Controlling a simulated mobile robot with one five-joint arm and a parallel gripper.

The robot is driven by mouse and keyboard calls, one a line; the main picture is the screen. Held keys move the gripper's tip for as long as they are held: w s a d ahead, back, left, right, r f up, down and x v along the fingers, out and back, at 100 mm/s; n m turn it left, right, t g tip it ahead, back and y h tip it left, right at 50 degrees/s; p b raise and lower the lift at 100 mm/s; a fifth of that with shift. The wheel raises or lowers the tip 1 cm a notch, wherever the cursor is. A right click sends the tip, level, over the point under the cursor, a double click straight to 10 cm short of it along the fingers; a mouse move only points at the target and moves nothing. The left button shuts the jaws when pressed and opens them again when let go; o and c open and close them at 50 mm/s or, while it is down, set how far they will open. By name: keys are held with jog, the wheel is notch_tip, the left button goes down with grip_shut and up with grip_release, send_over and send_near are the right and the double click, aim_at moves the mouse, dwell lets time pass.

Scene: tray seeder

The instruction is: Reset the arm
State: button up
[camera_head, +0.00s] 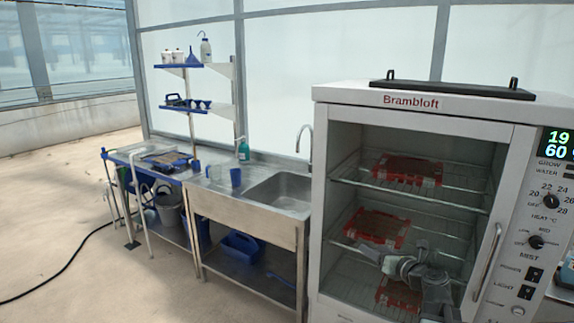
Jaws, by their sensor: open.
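My arm and my gripper (372,253) are at the lower right, in front of the white cabinet (318,200) marked Brambloft. The gripper points left and is open, with nothing seen held in it. It overlaps the lower part of the middle red tray (375,224) in the picture; I cannot tell how far apart they are. Another red tray (408,168) lies on the upper shelf. A third red tray (398,294) is low in the cabinet, partly hidden by my arm.
The cabinet's door handle (487,262) and control panel are at the right. A steel sink bench (250,230) stands left of the cabinet. A wall shelf (195,108) and a side table (125,155) are farther left. The floor (60,220) at the left is mostly clear except for a black hose.

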jog(key=s+a+f+n+g+y+p, duration=0.1)
jog(key=s+a+f+n+g, duration=0.15)
jog(key=a+n, duration=0.5)
jog(key=s+a+f+n+g, duration=0.2)
jog(key=a+f+n+g, duration=0.15)
jog(key=a, duration=0.65)
jog(key=s+a+f+n+g+y+p, duration=0.1)
jog(key=s+a+f+n+g, duration=0.2)
jog(key=a+n, duration=0.45)
jog(key=s+d+f+n+g+h, duration=0.5)
jog(key=s+n, duration=0.5)
jog(key=n, duration=0.7)
notch_tip(320, 180, down, 2)
jog(key=shift+s+d+f+g+h, duration=0.25)
jog(key=shift+s+d+g+h, duration=0.15)
jog(key=shift+d+h, duration=0.55)
jog(key=shift+w, duration=0.1)
